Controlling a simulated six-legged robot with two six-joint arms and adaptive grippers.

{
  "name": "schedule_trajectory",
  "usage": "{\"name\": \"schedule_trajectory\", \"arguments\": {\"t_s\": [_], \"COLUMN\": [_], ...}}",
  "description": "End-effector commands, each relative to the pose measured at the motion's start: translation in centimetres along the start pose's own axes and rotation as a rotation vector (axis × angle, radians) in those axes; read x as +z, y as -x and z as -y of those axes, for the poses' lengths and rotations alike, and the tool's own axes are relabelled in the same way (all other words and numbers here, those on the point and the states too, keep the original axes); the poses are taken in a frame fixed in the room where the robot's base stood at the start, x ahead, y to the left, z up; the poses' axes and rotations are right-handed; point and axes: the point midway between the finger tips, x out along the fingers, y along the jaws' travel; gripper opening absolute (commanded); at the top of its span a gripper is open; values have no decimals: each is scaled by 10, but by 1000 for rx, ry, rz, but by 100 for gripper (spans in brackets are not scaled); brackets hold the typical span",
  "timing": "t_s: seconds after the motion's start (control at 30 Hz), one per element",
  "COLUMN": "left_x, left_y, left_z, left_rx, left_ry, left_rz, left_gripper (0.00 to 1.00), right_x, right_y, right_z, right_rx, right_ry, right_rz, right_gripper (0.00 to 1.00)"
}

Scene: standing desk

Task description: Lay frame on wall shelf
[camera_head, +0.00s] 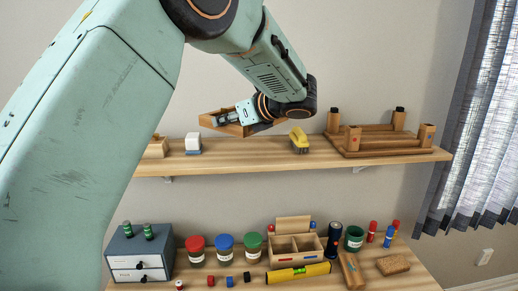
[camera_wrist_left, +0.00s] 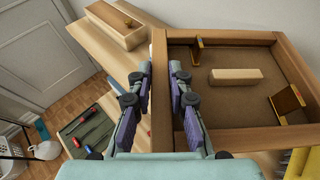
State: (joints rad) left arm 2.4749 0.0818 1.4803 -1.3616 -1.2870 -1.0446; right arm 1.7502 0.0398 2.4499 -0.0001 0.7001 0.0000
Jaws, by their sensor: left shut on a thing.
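The wooden frame (camera_head: 207,120) is in the air just above the wall shelf (camera_head: 245,156), near its middle-left part. In the left wrist view the frame (camera_wrist_left: 235,38) shows its brown back, with two small clips and a pale wooden block on it. My left gripper (camera_head: 222,119) is shut on one side bar of the frame. In the left wrist view its fingers (camera_wrist_left: 161,76) sit on either side of that bar. In the head view my gripper and arm hide part of the frame. My right gripper is in neither view.
On the shelf are a white block (camera_head: 192,142), a yellow-topped brush (camera_head: 299,139) and a wooden rack with posts (camera_head: 380,140). A wooden box (camera_wrist_left: 115,24) lies at the shelf's left end. The desk below holds drawers (camera_head: 140,254), jars and a caddy (camera_head: 296,248).

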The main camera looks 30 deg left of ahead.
Motion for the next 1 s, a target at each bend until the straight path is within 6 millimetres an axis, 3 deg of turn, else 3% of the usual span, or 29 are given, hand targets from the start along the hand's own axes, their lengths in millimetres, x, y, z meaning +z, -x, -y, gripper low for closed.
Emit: {"name": "schedule_trajectory", "arguments": {"t_s": [0.3, 0.77, 0.97, 1.0], "left_x": [-48, -88, -89, -90], "left_y": [-15, -36, -38, -38], "left_z": [0, -1, 0, -1], "left_rx": [0, 0, -1, 0], "left_ry": [-3, -2, 2, -2], "left_rz": [2, 1, 1, -1], "left_gripper": [0, 0, 0, 20], "right_x": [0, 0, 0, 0], "right_y": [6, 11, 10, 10], "right_z": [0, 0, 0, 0], "right_rx": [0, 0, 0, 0], "right_ry": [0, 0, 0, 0], "right_rz": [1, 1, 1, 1], "right_gripper": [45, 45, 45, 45]}}
